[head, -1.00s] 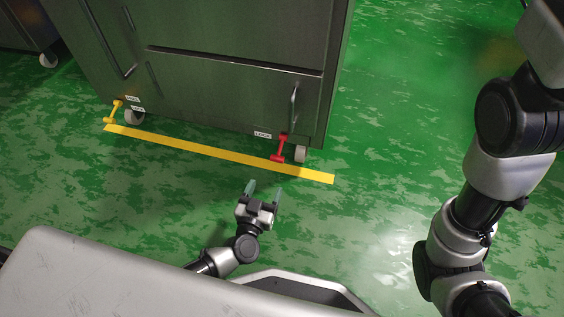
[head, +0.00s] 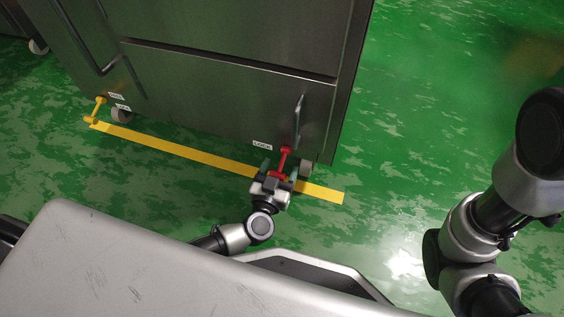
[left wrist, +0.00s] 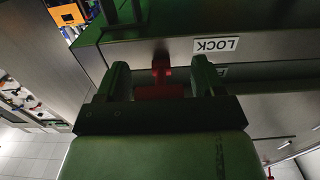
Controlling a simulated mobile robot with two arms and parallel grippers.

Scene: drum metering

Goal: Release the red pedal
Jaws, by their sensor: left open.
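The red pedal (head: 284,158) sticks out from the lower right front of the steel cabinet (head: 220,95), beside a LOCK label (head: 262,146). My left gripper (head: 279,170) is open at the pedal, with one finger on each side of its foot end. In the left wrist view the red pedal (left wrist: 161,80) shows between the two open fingers (left wrist: 160,82), and the LOCK label (left wrist: 216,45) appears upside down to its right. I cannot tell whether the fingers touch the pedal. My right gripper is not in view.
A yellow pedal (head: 96,110) stands at the cabinet's left corner. Casters (head: 305,168) carry the cabinet. A yellow floor stripe (head: 190,153) runs along its front. The green floor (head: 430,110) to the right is clear.

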